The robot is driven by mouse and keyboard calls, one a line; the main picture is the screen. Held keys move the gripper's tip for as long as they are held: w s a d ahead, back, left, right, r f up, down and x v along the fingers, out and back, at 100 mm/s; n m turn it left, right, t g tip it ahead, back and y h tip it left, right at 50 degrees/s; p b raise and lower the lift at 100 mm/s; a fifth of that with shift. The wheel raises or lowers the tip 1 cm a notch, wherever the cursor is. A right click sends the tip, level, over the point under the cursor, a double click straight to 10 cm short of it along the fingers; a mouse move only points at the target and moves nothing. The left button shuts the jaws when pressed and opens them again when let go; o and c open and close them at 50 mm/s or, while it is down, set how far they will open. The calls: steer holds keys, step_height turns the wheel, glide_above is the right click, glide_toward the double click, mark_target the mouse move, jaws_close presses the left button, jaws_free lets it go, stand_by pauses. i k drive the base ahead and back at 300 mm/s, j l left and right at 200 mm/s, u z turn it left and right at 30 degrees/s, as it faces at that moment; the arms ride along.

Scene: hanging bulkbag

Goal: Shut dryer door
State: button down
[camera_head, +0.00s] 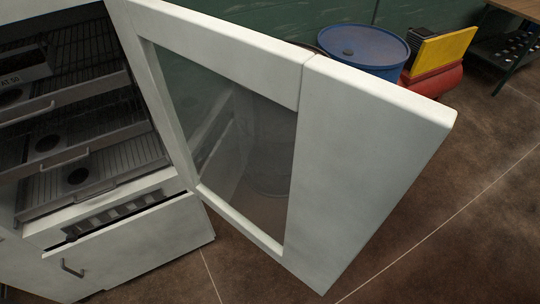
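The dryer (128,246) is a white cabinet at the left, with its front open. Its door (365,165) stands wide open and reaches to the right across the middle of the view. The door has a white frame, a dark see-through window (225,130) and a broad white panel at its free side. The door's hinge side meets the cabinet near the upper left. No handle shows on the door's visible face. My gripper is not in view.
Several wire racks with handles (65,159) sit inside the dryer, above a lower drawer (130,250). A blue drum (362,48), a red tank (435,82) with a yellow panel (442,50) and a table (520,8) stand behind. The brown tiled floor (455,230) at right is clear.

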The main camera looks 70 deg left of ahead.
mark_target(363, 140)
steer(key=i+u, duration=0.4)
steer(key=i+l+u, duration=0.15)
steer(key=i+u, duration=0.35)
steer(key=u, duration=0.3)
steer(key=i+u, duration=0.2)
steer(key=u, duration=0.25)
steer(key=i+u, duration=0.15)
steer(key=u, duration=0.35)
steer(key=i+l+u, duration=0.15)
steer(key=u, duration=0.3)
steer(key=i+l+u, duration=0.15)
steer(key=u, duration=0.3)
steer(key=i+l+u, duration=0.1)
steer(key=u, duration=0.3)
steer(key=i+l+u, duration=0.2)
steer(key=u, duration=0.25)
steer(key=i+l+u, duration=0.15)
steer(key=u, duration=0.25)
steer(key=l+u, duration=0.3)
steer(key=u, duration=0.15)
steer(key=i+l+u, duration=0.1)
steer(key=l+u, duration=0.15)
steer(key=u, duration=0.15)
